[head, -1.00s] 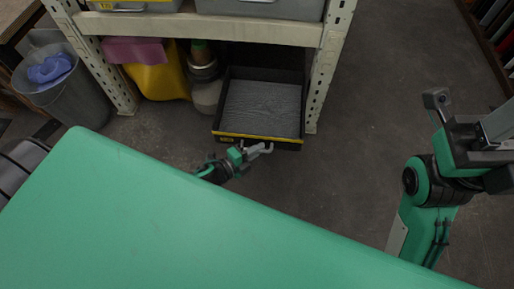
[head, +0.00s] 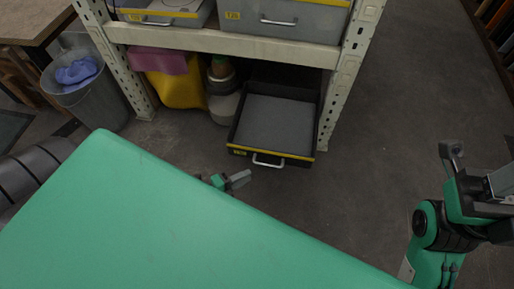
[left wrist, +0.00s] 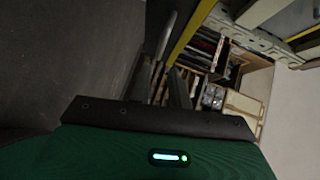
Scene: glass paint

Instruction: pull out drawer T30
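The open drawer (head: 238,130) is dark and low, with a grey bottom and a yellow strip along its front. It juts out of the shelf's lowest level. Its label is too small to read surely. Its pale bar handle (head: 268,160) is free. My left gripper (head: 240,179) is below and left of the handle, apart from it, and partly hidden by my green body. In the left wrist view its dark fingers (left wrist: 166,88) stand apart with nothing seen between them. My right gripper (head: 451,152) is far right, away from the drawer; its opening is unclear.
The cream shelf (head: 225,40) holds grey drawers (head: 285,32) above. A yellow container (head: 182,90), pink item (head: 158,61) and pots (head: 224,106) stand left of the drawer. A bin (head: 95,105) stands further left. Floor (head: 385,130) to the right is clear.

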